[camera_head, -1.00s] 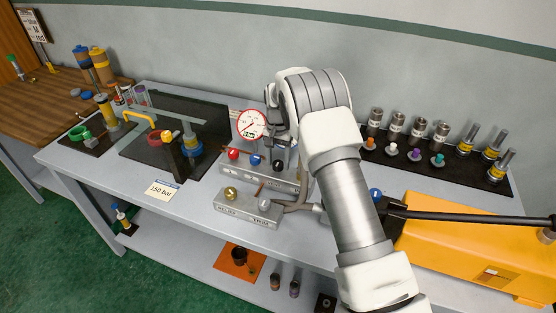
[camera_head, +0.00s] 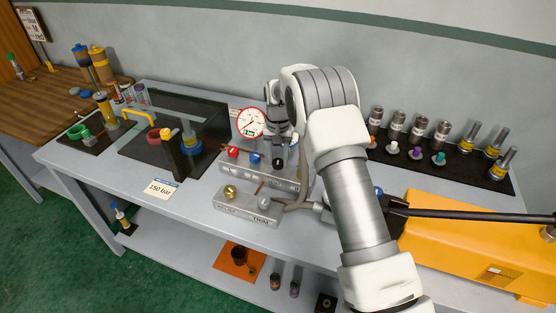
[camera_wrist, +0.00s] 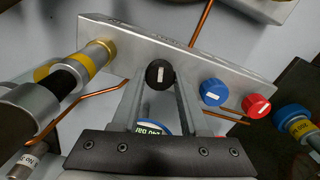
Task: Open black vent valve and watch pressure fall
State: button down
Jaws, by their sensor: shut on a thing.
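The black vent valve knob (camera_wrist: 160,73) sits on the front of a silver manifold block (camera_wrist: 185,45) in the wrist view, with a white mark across its face. My gripper (camera_wrist: 161,80) is shut on the black knob, one finger on each side. In the head view my gripper (camera_head: 279,155) reaches down to the same knob from behind. The blue knob (camera_wrist: 213,92) and red knob (camera_wrist: 256,105) are beside it. The round white pressure gauge (camera_head: 251,123) with a red rim stands behind the block; its needle is too small to read.
A yellow pump (camera_head: 455,250) with a long black handle is on the right. A clear shield (camera_head: 170,110) stands left.

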aim_at(278, 161)
jog(key=n+b, duration=0.1)
jog(key=n, duration=1.1)
jog(key=shift+n+b, duration=0.3)
jog(key=shift+b, duration=0.05)
jog(key=shift+r, duration=0.1)
jog(key=shift+c, duration=2.1)
grip_release()
notch_tip(278, 161, up, 17)
jog(key=shift+r, duration=0.2)
